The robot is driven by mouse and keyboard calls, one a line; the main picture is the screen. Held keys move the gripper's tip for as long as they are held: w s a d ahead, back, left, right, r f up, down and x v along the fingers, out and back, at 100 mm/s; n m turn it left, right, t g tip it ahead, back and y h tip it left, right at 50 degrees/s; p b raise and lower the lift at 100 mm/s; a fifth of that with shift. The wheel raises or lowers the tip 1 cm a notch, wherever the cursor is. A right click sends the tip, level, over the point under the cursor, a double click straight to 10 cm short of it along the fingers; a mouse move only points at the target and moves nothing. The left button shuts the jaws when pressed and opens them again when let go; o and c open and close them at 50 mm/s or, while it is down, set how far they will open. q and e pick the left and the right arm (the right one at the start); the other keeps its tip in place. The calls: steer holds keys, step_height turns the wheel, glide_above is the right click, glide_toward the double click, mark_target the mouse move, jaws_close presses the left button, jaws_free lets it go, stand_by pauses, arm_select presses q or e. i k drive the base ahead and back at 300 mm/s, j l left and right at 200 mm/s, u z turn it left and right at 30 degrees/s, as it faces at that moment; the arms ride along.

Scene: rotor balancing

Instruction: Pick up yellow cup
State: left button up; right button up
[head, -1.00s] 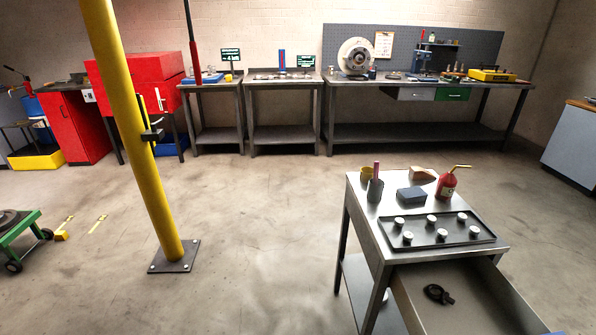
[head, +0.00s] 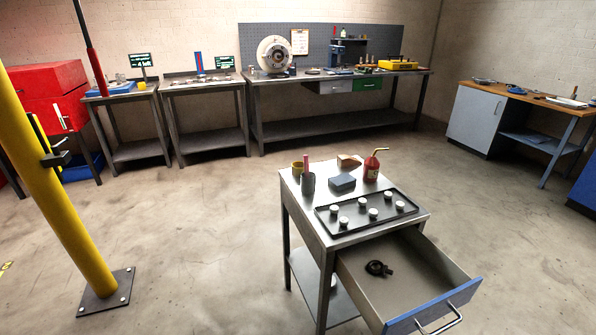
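A small yellow cup (head: 297,168) stands at the back left corner of the metal cart's top (head: 290,185). A grey cup (head: 308,183) holding a pink stick stands just in front of it and partly hides it. Another small yellow thing (head: 141,85) sits on the far left bench, too small to tell what it is. Neither of my grippers is in view.
The cart also bears a dark box (head: 342,183), a red oil can (head: 371,168) and a black tray (head: 340,231) with several white-topped pieces. Its drawer (head: 430,317) stands open at front right. A yellow post (head: 60,200) rises at left. Floor between is clear.

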mark_target(297, 166)
steer(key=i+j+z, duration=0.6)
steer(key=j, duration=0.25)
steer(key=i+j+z, duration=0.4)
steer(key=j, duration=0.3)
steer(key=i+j+z, duration=0.2)
steer(key=j, duration=0.2)
steer(key=j+z, duration=0.25)
steer(key=i+j+z, duration=0.2)
steer(key=j, duration=0.35)
steer(key=k, duration=0.1)
